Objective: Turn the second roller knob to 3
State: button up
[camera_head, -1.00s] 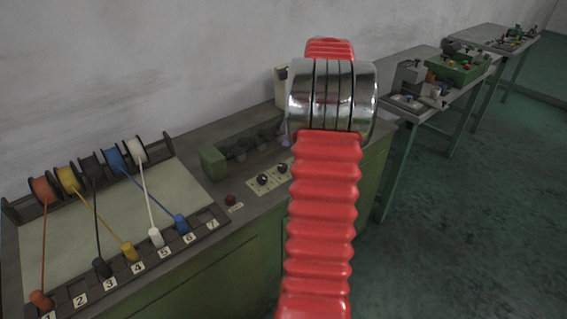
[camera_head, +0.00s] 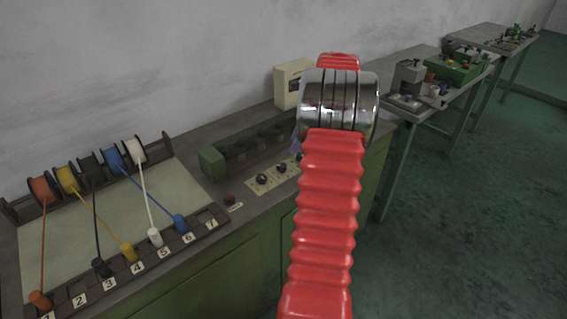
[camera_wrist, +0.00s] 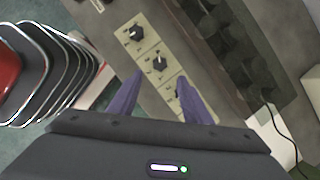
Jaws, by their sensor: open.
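The roller knobs are small black dials on pale plates in a row on the console. In the head view the first knob (camera_head: 262,179) and second knob (camera_head: 281,168) are visible; a third is partly hidden by my arm. In the wrist view the first knob (camera_wrist: 135,33) is at the upper left, and the second knob (camera_wrist: 160,63) lies just beyond and between my fingertips. My gripper (camera_wrist: 160,76) has its purple fingers apart with nothing between them. Its height above the knob is unclear. In the head view my arm hides most of the gripper. The dial numbers are too small to read.
A dark roller unit with a green end block (camera_head: 212,163) runs behind the knobs. A red button (camera_head: 230,199) sits left of them. A beige box (camera_head: 293,84) stands at the back. A board with coloured spools and numbered slots (camera_head: 165,190) lies to the left.

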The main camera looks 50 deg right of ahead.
aim_at(282, 165)
jog(key=x, duration=1)
jog(key=shift+w+a+f, duration=0.1)
jog(key=shift+w+f, duration=0.05)
jog(key=shift+f, duration=0.15)
jog(key=c, duration=1)
